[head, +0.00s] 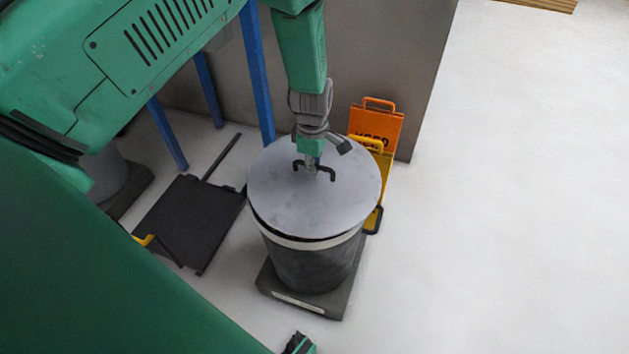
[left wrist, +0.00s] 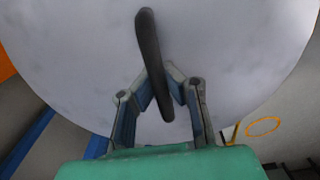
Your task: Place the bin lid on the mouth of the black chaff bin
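The bin lid (head: 280,196) is a round, flat grey disc with a black bar handle (head: 328,172) on top. It lies over the mouth of the black chaff bin (head: 308,266), and a thin dark gap shows between its near edge and the bin's pale rim. I cannot tell whether the lid touches the rim. My left gripper (head: 313,168) reaches down from above to the handle. In the left wrist view its fingers (left wrist: 160,80) close in on both sides of the handle (left wrist: 151,45). A small green and black part at the head view's bottom edge may be my right gripper.
The bin stands on a dark base plate (head: 335,303). Orange (head: 376,125) and yellow (head: 385,160) signs stand close behind it on the right. Blue posts (head: 257,75) and a dark flat platform (head: 190,220) are to the left. The floor at right is clear.

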